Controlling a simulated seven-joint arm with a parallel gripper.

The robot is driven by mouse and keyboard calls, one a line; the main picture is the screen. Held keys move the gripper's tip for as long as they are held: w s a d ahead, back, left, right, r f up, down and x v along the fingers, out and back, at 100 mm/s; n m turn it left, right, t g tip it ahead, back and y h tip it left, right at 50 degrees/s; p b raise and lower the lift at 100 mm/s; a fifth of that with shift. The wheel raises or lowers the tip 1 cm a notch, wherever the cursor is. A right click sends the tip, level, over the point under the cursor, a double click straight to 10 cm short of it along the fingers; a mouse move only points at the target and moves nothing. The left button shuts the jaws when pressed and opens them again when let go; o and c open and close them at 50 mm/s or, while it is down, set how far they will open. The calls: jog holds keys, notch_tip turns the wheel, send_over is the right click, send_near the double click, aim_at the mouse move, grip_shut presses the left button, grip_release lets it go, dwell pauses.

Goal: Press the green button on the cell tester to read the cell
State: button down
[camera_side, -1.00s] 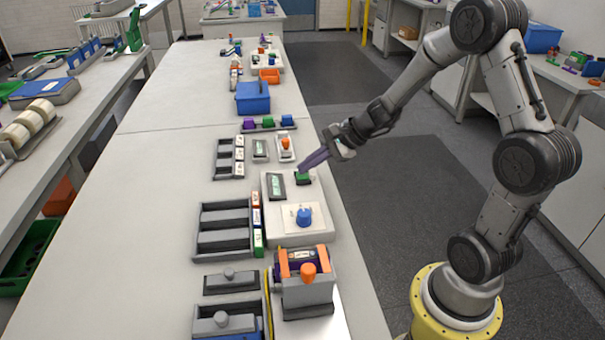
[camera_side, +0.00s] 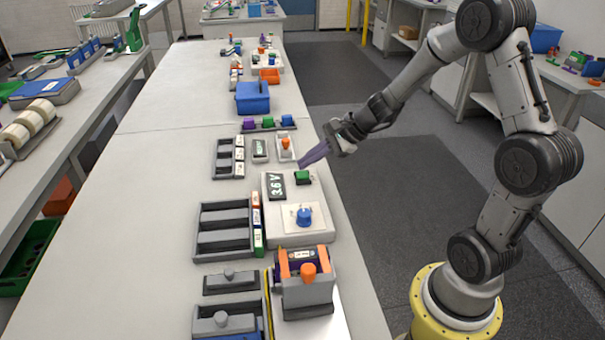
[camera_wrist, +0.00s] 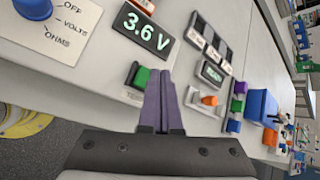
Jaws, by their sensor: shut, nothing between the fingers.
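The cell tester (camera_side: 285,238) is a pale box on the bench. Its display (camera_side: 276,186) reads 3.6 V, which is also clear on the display in the wrist view (camera_wrist: 147,27). The green button (camera_side: 302,178) is beside the display; in the wrist view the button (camera_wrist: 141,77) shows just left of my fingers. My gripper (camera_side: 302,166) has its purple fingers shut and empty, with the tips just above the button and apparently clear of it. The blue knob (camera_side: 304,216) sits on a white dial plate marked OFF, VOLTS and OHMS in the wrist view.
A grey holder (camera_side: 306,292) with orange parts and a dark purple cell stands in front of the tester. Slotted grey trays (camera_side: 224,242) lie to its left. Behind are a small device with an orange knob (camera_side: 285,143) and a blue bin (camera_side: 253,98).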

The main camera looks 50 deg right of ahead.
jog(key=shift+r, duration=0.1)
jog(key=shift+r, duration=2.5)
